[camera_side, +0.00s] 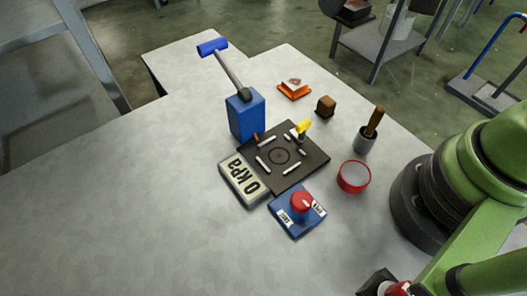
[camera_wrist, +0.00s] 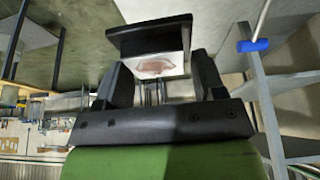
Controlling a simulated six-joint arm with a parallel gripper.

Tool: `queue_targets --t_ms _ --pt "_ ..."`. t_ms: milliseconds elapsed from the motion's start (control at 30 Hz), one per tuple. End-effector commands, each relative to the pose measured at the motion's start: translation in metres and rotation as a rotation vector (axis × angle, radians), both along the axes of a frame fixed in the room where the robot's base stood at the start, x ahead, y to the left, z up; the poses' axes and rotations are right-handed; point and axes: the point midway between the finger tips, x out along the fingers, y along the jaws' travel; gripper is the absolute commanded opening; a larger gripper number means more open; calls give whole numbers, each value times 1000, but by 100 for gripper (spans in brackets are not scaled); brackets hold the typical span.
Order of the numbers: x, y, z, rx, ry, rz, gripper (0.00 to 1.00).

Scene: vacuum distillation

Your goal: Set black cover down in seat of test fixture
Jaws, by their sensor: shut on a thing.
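The black cover (camera_wrist: 150,35) is held between the two black fingers of my gripper (camera_wrist: 162,82) in the wrist view. A pale face with a reddish mark shows on its near side. The test fixture (camera_side: 316,163) is a dark square plate on the table in the side view. My gripper is away from the fixture.
A blue pump (camera_side: 247,115) with a tall handle stands behind the plate. A 0 kPa gauge (camera_side: 243,180), a red-knobbed blue box (camera_side: 297,212), a yellow-topped part (camera_side: 303,127), a red-rimmed dish (camera_side: 354,176), a brush cup (camera_side: 366,140), a brown block (camera_side: 325,106) and an orange piece (camera_side: 294,92) surround it.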

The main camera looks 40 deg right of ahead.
Motion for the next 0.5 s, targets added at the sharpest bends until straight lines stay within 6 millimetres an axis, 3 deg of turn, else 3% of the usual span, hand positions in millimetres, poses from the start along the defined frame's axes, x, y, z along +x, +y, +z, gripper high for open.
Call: queue_targets --t_ms 500 --pt "0 6 -4 -2 1 -38 32"
